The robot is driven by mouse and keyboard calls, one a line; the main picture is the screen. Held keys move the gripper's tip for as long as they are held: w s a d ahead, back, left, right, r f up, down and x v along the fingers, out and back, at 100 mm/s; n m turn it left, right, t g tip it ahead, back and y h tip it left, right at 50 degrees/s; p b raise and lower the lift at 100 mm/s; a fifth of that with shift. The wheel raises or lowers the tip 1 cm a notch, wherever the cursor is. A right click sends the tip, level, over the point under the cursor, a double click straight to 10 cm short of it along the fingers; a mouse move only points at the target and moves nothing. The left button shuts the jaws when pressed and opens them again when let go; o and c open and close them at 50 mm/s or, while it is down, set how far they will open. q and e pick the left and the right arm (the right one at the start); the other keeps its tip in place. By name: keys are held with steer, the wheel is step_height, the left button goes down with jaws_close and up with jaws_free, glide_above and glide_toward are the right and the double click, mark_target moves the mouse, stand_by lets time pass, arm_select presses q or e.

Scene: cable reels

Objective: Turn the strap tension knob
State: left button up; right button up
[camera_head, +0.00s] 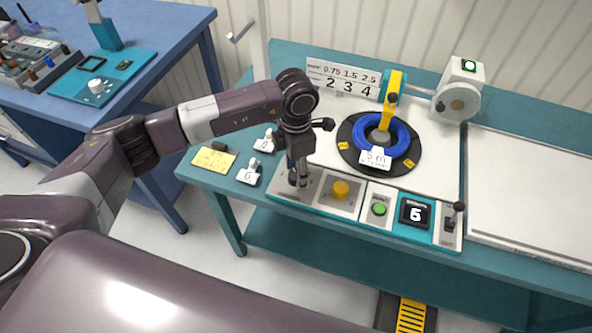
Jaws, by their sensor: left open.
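A control panel (318,200) runs along the bench's front edge. My left gripper (298,178) is open and points down over the panel's left end, just left of the yellow knob. It hides part of that end, so I cannot tell whether another control sits under it or whether it touches the panel. The labels are too small to read, so I cannot confirm which control is the strap tension knob. My right gripper is not in view.
A display reading 6 (415,214) and a black lever (454,213) are at the panel's right. Behind are a blue cable coil (400,135) under a yellow arm (391,95) and a number chart (342,79). A yellow note (213,160) and small tags (249,173) lie left.

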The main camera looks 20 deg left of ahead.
arm_select(q)
step_height(320, 180, up, 12)
stand_by(0.6)
